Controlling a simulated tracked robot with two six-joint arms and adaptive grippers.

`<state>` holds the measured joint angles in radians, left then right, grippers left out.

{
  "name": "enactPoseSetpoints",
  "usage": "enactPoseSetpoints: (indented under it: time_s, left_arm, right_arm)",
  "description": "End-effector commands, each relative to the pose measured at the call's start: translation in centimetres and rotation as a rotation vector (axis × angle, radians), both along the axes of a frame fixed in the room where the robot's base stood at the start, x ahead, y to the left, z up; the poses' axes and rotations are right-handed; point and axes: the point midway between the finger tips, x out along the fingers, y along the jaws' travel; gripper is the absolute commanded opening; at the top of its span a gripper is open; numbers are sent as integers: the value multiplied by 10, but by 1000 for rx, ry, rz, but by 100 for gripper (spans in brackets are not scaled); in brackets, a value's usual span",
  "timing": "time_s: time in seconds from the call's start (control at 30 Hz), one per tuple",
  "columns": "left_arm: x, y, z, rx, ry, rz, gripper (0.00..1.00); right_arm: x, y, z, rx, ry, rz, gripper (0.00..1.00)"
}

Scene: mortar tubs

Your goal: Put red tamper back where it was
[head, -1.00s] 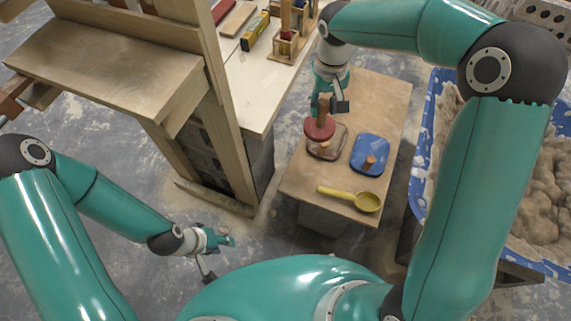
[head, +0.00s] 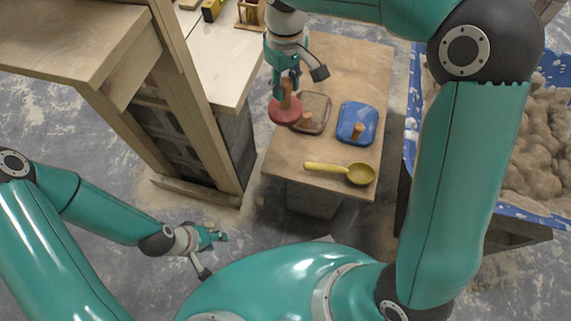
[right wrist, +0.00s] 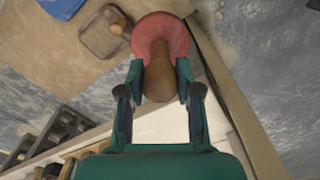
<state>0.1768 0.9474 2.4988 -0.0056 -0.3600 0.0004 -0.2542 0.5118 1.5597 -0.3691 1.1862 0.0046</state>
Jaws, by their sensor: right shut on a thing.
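The red tamper (head: 284,112) has a round red disc and a wooden handle. My right gripper (head: 288,82) is shut on its handle and holds it at the left edge of the wooden bench, by the brown-lidded tub. In the right wrist view the tamper's red disc (right wrist: 160,32) and wooden handle (right wrist: 158,75) show between my fingers, with floor and the bench edge around them. My left gripper (head: 215,240) is low over the floor at the left, away from the bench; its fingers are too small to read.
On the bench (head: 350,60) are a brown-lidded tub (head: 318,108), a blue-lidded tub (head: 358,120) and a yellow scoop (head: 358,174). A pale worktop (head: 215,60) and wooden frame stand left. A blue-edged bin (head: 540,150) of brown material is at right.

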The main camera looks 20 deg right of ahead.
Motion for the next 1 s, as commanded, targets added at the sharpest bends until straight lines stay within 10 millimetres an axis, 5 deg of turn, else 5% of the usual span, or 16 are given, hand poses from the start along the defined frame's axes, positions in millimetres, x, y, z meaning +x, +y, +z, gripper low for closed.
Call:
enactPoseSetpoints:
  time_s: [0.03,0.1,0.33,0.73,1.0]
  left_arm:
    - [0,0,-22,0,0,0,40]
    - [0,0,-30,0,-1,0,40]
    - [0,0,-44,0,-1,0,40]
    - [0,0,-78,0,-1,0,40]
    - [0,0,-85,0,-1,0,40]
  right_arm:
    - [-1,5,-14,1,-5,43,6]
    - [-3,9,-16,1,-5,90,6]
    - [-7,14,-33,0,1,154,6]
    - [-8,12,-132,-1,2,150,6]
    - [-7,13,-158,0,-2,149,6]
